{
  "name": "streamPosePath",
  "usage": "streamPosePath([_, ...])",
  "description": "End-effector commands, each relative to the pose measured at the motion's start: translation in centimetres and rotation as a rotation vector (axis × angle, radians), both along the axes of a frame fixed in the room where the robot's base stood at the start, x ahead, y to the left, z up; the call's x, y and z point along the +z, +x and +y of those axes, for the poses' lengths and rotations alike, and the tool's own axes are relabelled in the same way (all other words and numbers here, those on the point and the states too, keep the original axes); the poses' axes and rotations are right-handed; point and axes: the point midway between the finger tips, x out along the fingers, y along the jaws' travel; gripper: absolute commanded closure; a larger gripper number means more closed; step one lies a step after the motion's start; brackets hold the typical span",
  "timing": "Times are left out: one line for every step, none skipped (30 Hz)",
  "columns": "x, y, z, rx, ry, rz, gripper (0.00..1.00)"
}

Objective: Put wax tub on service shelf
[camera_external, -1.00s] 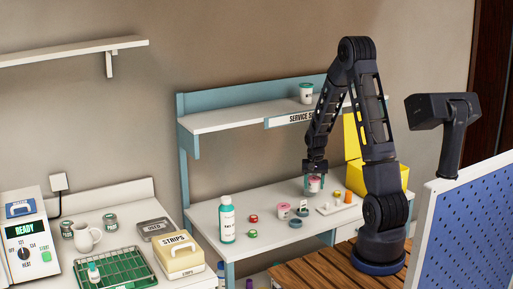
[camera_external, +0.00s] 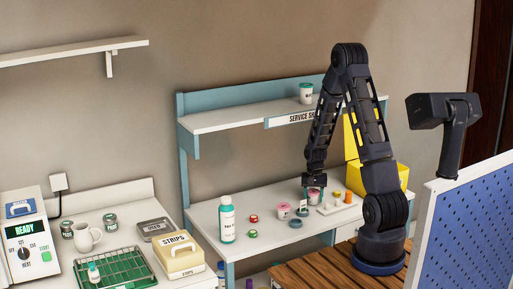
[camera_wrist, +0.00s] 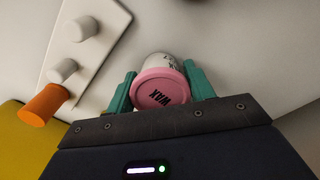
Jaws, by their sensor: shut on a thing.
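The wax tub (camera_wrist: 160,90) is a small white tub with a pink lid marked WAX. My gripper (camera_external: 314,196) is shut on it, with a teal finger on each side, low over the right part of the bench. In the wrist view the tub sits between the fingertips of my gripper (camera_wrist: 158,92), its lid facing the camera. In the external view the fingers mostly hide it, and I cannot tell whether it touches the bench. The service shelf (camera_external: 225,120) is the white upper board with a teal back and a label on its front edge.
A white block with pegs (camera_external: 333,208) and a yellow bin (camera_external: 388,176) are to the right.

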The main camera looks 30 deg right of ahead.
Motion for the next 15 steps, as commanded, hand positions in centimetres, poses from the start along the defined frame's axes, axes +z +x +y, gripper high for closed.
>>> streamPosePath([-0.16,-0.01,0.01,0.000,0.001,0.001,0.70])
streamPosePath([-0.19,-0.01,0.01,0.000,0.000,0.000,0.45])
streamPosePath([-0.15,0.01,0.01,0.000,0.000,0.000,0.37])
streamPosePath([-0.15,0.00,0.00,0.000,0.000,0.000,0.31])
streamPosePath([-0.15,0.00,0.00,0.000,0.000,0.000,0.25])
streamPosePath([-0.15,-0.01,0.01,0.000,0.000,0.000,0.25])
streamPosePath([-0.14,-0.01,0.01,0.000,0.000,0.000,0.25])
streamPosePath([-0.14,-0.01,0.01,0.000,0.000,0.000,0.25])
streamPosePath([-0.14,-0.01,0.01,0.000,0.000,0.000,0.25])
streamPosePath([-0.14,-0.01,0.01,0.000,0.000,0.000,0.25])
streamPosePath([-0.14,-0.01,0.01,0.000,0.000,0.000,0.25])
streamPosePath([-0.14,-0.01,0.01,0.000,0.000,0.000,0.25])
streamPosePath([-0.12,-0.01,0.01,0.000,0.000,0.000,0.25])
streamPosePath([-0.07,0.00,0.00,0.000,0.000,0.000,0.25])
streamPosePath([0.04,0.00,0.00,0.000,0.000,0.000,0.25])
